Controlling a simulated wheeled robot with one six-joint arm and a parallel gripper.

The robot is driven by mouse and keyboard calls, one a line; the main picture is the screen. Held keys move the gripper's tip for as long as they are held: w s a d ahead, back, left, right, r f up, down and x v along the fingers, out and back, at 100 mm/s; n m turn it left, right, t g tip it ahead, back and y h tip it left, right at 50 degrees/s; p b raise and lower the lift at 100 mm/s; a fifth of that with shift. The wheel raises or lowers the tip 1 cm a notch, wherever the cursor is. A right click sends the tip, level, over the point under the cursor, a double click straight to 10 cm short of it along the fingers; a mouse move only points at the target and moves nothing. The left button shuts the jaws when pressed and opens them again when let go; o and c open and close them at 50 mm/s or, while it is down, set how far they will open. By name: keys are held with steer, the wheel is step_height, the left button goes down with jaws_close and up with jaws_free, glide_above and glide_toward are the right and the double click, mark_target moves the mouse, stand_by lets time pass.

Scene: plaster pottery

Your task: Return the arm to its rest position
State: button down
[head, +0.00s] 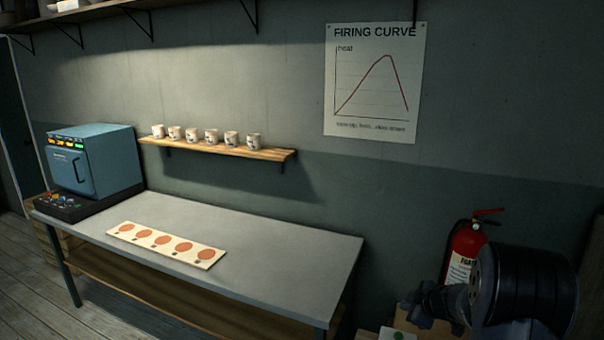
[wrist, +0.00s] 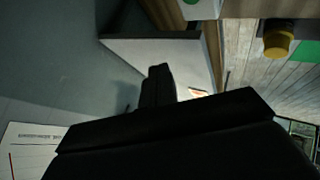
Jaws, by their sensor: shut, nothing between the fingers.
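My gripper (wrist: 158,82) shows in the wrist view as a dark shape with its fingers together in one narrow block. It is shut and nothing shows between the fingers. The wrist view is turned on its side, with the wall at left and the floor at right. In the head view my dark arm (head: 525,290) is folded at the lower right, in front of the wall and clear of the table. The fingertips cannot be made out clearly there.
A grey table (head: 290,235) holds a blue kiln (head: 110,165) and a board with orange circles (head: 165,243). Several mugs stand on a wall shelf (head: 275,154). A red fire extinguisher (head: 465,243) is close behind my arm. A firing curve poster (head: 371,85) hangs above.

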steer(key=shift+r, duration=0.2)
stand_by(0.3)
steer(key=b, duration=0.2)
glide_above(401, 338)
step_height(401, 338, down, 4)
steer(key=shift+f, duration=0.1)
steer(key=f+b, duration=0.2)
steer(key=shift+b, duration=0.35)
steer(key=shift+r+p, duration=0.5)
steer(key=shift+p, duration=0.3)
steer(key=shift+r+p, duration=0.15)
steer(key=shift+p, duration=0.7)
steer(key=shift+p, duration=0.45)
